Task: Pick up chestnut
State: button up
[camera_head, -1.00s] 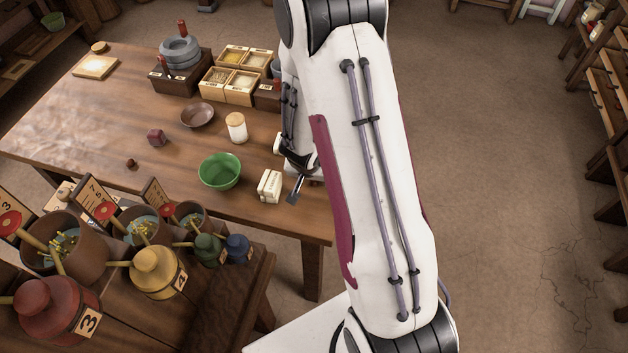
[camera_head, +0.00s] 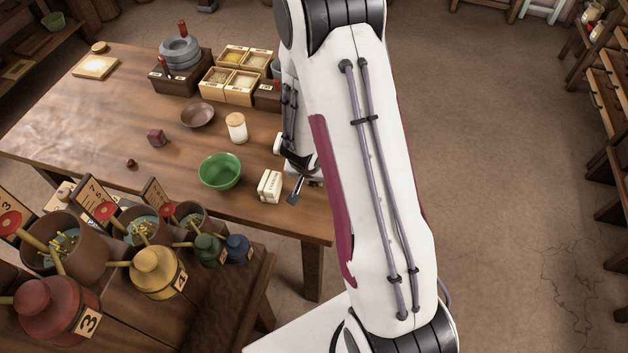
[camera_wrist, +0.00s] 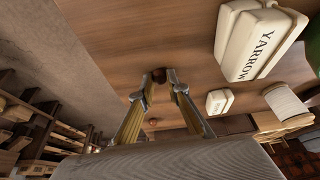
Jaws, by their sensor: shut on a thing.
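The chestnut is a small dark brown round thing (camera_wrist: 159,75) in the wrist view, between the two fingertips of my gripper (camera_wrist: 160,77). The fingers are shut on it, one on each side. The wooden table top (camera_wrist: 120,45) shows behind it; I cannot tell whether the chestnut touches it. In the head view, my gripper (camera_head: 297,190) is partly hidden by my arm near the table's right end, and the chestnut cannot be made out there.
A white YARROW box (camera_head: 270,185) stands close to the left of my gripper. A green bowl (camera_head: 220,171), a white lidded jar (camera_head: 237,127) and a brown dish (camera_head: 197,115) are further left. A small brown ball (camera_head: 131,163) and a reddish cube (camera_head: 156,137) lie apart, with bare table around.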

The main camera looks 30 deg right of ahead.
jog(key=shift+r, duration=0.15)
notch_tip(320, 180, up, 28)
dwell(2.8)
dwell(0.5)
jog(key=w+a+f+n, duration=0.2)
jog(key=w+a, duration=0.1)
jog(key=a, duration=0.3)
jog(key=w+a+f+n+t+y, duration=0.1)
jog(key=w+a+f+n, duration=0.1)
jog(key=a, duration=0.4)
jog(key=shift+w+a+f+n, duration=0.3)
jog(key=shift+w+f+n, duration=0.05)
jog(key=shift+w+n, duration=0.05)
jog(key=shift+d, duration=0.15)
